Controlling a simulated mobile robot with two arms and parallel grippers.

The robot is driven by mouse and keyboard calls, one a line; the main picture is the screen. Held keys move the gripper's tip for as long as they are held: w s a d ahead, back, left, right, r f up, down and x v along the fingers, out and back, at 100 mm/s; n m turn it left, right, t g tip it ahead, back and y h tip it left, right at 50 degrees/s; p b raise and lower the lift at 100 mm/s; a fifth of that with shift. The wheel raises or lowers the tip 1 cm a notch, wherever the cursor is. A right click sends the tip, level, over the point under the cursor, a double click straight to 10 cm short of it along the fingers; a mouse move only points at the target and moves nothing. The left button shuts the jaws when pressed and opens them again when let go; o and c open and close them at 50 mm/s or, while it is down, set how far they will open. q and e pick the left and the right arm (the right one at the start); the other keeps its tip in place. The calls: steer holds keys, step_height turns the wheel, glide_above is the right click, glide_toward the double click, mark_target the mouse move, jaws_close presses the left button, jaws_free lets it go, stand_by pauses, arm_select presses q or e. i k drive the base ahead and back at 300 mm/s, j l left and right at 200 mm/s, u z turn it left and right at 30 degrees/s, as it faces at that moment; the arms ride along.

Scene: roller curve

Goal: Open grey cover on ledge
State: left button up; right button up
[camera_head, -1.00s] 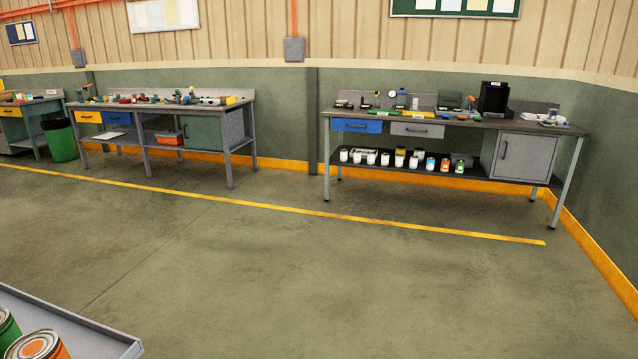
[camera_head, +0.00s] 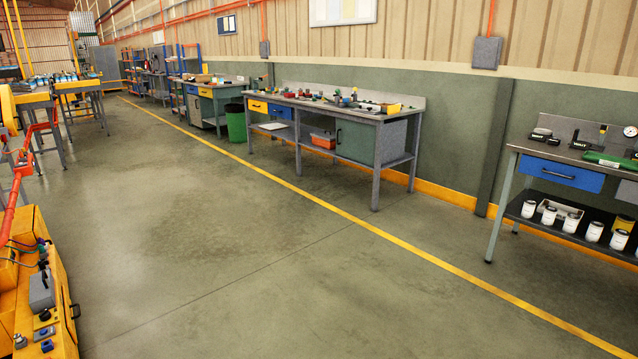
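Neither of my grippers is in view. A small grey box-like piece (camera_head: 42,290) sits on top of the yellow ledge (camera_head: 58,325) at the lower left. I cannot tell whether this piece is the grey cover or whether it is open or shut. Dark knobs and buttons lie around it, and a dark handle is on the ledge's right side.
A workbench (camera_head: 376,193) with a cabinet stands at the wall. Another bench (camera_head: 568,174) with a blue drawer is cut off at the right. A green bin (camera_head: 236,123) stands beyond. Tables (camera_head: 82,86) stand far left. The middle floor (camera_head: 200,230) is clear.

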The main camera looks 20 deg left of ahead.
mark_target(42, 294)
steer(key=i+j+u, duration=0.3)
steer(key=i+u, duration=0.55)
steer(key=i, duration=0.2)
steer(key=i+u, duration=0.45)
steer(key=i, duration=0.15)
steer(key=i+l+u, duration=0.4)
steer(key=i+j, duration=0.1)
